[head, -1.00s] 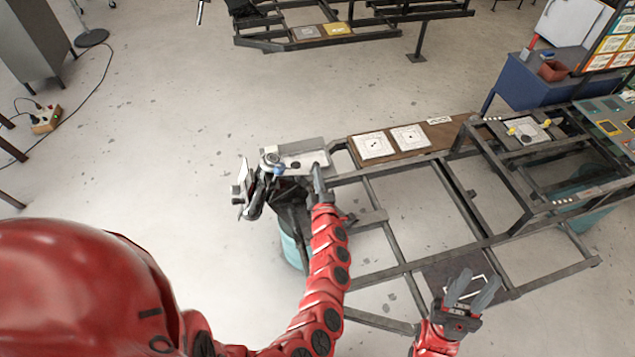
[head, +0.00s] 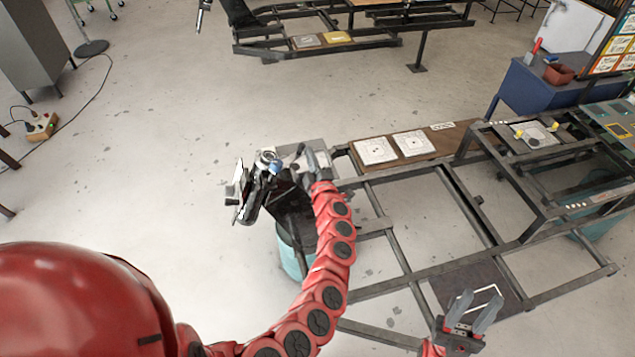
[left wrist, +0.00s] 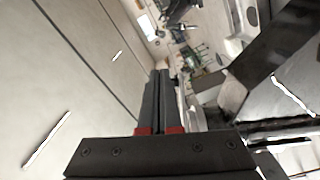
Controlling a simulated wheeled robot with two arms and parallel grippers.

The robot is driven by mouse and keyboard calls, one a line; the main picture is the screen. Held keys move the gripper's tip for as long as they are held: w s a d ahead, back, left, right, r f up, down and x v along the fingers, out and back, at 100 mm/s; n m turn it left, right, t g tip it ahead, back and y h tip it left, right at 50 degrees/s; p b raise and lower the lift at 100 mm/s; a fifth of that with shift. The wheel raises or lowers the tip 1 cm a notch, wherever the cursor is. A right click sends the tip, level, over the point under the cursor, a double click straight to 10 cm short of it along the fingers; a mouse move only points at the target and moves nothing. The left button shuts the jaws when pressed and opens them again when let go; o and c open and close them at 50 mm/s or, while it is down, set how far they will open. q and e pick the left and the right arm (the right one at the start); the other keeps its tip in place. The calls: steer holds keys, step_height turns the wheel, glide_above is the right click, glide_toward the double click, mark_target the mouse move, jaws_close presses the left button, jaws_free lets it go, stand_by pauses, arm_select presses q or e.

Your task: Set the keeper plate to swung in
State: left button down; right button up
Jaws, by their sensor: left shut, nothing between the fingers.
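My left gripper (head: 314,160) is shut, at the suspension assembly (head: 268,185) on the left end of the dark frame. In the left wrist view its two dark fingers (left wrist: 162,95) lie together with nothing between them. A pale plate (head: 291,153) lies at the assembly just behind and left of the fingers, partly hidden by them. I cannot tell for sure whether this is the keeper plate, or whether the fingers touch it. My right gripper (head: 472,312) is open and empty above the lower right of the frame.
A brown board (head: 430,145) with two white marked plates (head: 375,151) lies on the frame, right of the assembly. A raised dark stand (head: 520,165) is further right. A blue cabinet (head: 530,90) stands behind. The floor left of the assembly is clear.

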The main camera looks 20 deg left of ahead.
mark_target(301, 151)
arm_select(q)
steer(key=shift+w+a+r+b, duration=0.1)
steer(key=shift+w+a+b, duration=0.35)
steer(key=shift+a, duration=0.25)
steer(key=shift+w+a+r+b, duration=0.1)
steer(key=shift+w+a+b, duration=0.3)
steer(key=shift+a, duration=0.3)
steer(key=shift+a+b, duration=0.35)
steer(key=shift+w+a+r+n+y+b, duration=0.15)
steer(key=shift+n+y+b, duration=0.15)
steer(key=shift+y+b, duration=0.15)
steer(key=shift+a+r+n+g+y+b, duration=0.3)
steer(key=shift+a+n+g+y+b, duration=0.5)
steer(key=shift+b, duration=0.25)
steer(key=shift+a+r+n+g+y+b, duration=0.35)
steer(key=shift+a+n+g+y+b, duration=0.25)
steer(key=shift+a+y+b, duration=0.4)
steer(key=shift+a+r+n+g+y+b, duration=0.3)
steer(key=shift+a+n+g+y+b, duration=0.35)
steer(key=shift+y+b, duration=0.4)
steer(key=shift+a+r, duration=0.1)
steer(key=shift+a, duration=0.05)
